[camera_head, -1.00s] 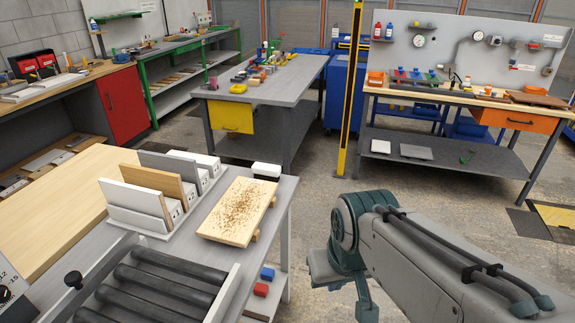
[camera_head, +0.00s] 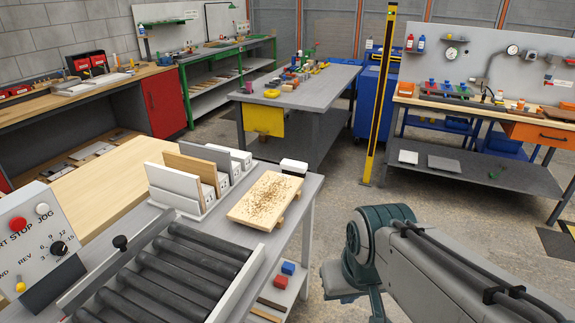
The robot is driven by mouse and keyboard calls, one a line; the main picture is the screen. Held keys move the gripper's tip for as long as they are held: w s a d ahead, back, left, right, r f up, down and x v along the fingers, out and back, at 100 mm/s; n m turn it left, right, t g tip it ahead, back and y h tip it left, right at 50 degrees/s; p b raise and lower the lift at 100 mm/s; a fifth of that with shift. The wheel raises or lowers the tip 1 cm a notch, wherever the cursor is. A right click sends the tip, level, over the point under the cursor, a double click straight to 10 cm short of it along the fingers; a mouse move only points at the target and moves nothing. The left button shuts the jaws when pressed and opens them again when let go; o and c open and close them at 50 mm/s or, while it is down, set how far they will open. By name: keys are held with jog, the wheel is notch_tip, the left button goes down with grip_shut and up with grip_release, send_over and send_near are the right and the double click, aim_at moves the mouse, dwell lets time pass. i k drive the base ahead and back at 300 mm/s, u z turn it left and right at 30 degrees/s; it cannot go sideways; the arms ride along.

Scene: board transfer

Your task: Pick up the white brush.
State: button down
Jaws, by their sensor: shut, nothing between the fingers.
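The white brush (camera_head: 293,165) appears as a small block with a white top and a dark underside. It rests at the back right corner of the grey near table (camera_head: 312,188), just behind a light wooden board (camera_head: 249,207) strewn with brown crumbs. The brush looks clear of the board and nothing touches it. My arm reaches in from the lower right, with its teal joint right of the table and apart from the brush.
Upright panels (camera_head: 175,186) stand in a white rack left of the board. A black roller conveyor (camera_head: 165,270) and a control box (camera_head: 35,240) fill the lower left. Red (camera_head: 281,282) and blue (camera_head: 288,268) blocks lie on the lower shelf. A yellow post (camera_head: 378,100) stands behind; open floor lies right.

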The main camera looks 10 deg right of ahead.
aim_at(296, 168)
jog(key=u, duration=0.05)
jog(key=k, duration=0.45)
jog(key=z, duration=0.95)
jog(key=i, duration=1.45)
jog(key=z, duration=0.3)
